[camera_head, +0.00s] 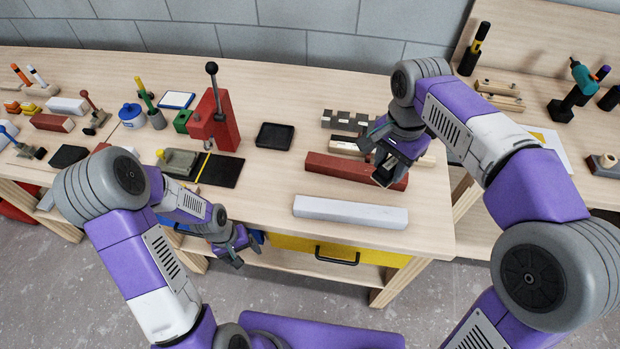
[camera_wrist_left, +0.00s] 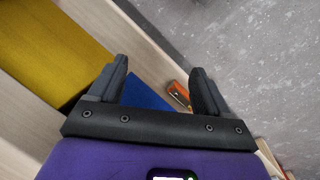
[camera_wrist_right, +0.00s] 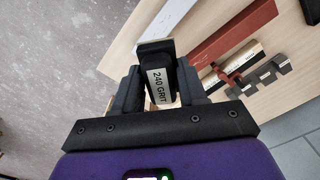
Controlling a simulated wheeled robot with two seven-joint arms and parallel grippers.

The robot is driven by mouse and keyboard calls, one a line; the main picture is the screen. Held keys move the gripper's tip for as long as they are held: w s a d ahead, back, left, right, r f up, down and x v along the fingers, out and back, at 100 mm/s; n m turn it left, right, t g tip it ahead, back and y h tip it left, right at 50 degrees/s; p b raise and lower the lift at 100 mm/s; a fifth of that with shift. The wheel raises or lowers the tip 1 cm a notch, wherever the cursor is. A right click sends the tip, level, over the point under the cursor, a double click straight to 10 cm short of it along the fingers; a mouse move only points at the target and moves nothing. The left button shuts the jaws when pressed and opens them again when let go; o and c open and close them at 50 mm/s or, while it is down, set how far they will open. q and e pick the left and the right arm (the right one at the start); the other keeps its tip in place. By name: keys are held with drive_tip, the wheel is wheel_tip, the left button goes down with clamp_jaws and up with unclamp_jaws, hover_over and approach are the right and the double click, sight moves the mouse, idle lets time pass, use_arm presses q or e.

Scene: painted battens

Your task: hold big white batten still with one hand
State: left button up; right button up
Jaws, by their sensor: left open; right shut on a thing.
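The big white batten (camera_head: 350,212) lies flat near the front edge of the bench, right of centre. Part of it also shows behind the held block in the right wrist view (camera_wrist_right: 152,22). My left gripper (camera_head: 238,252) is open and empty, in front of the bench edge and lower left of the batten, not touching it. My right gripper (camera_head: 384,170) is shut on a dark sanding block (camera_wrist_right: 157,75) with a "240 GRIT" label. It is over the long red batten (camera_head: 335,170), behind the white one.
Behind the red batten lie a pale batten (camera_head: 345,145) and a grey notched block (camera_head: 345,119). A black tray (camera_head: 275,136) and a red lever press (camera_head: 215,125) stand further left. A yellow drawer (camera_head: 325,250) is below the bench top. Bench left of the white batten is clear.

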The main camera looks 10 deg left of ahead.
use_arm(q)
drive_tip(key=a+r+n+y, duration=0.2)
drive_tip(key=a+r, duration=0.4)
drive_tip(key=a, duration=0.3)
wheel_tip(320, 180, up, 17)
drive_tip(key=n+h, duration=0.4)
drive_tip(key=n, duration=0.6)
hover_over(326, 205)
drive_tip(key=a, duration=0.4)
drive_tip(key=shift+s, duration=0.1)
drive_tip(key=x, duration=1.1)
drive_tip(key=shift+f, duration=0.1)
drive_tip(key=shift+c, duration=0.2)
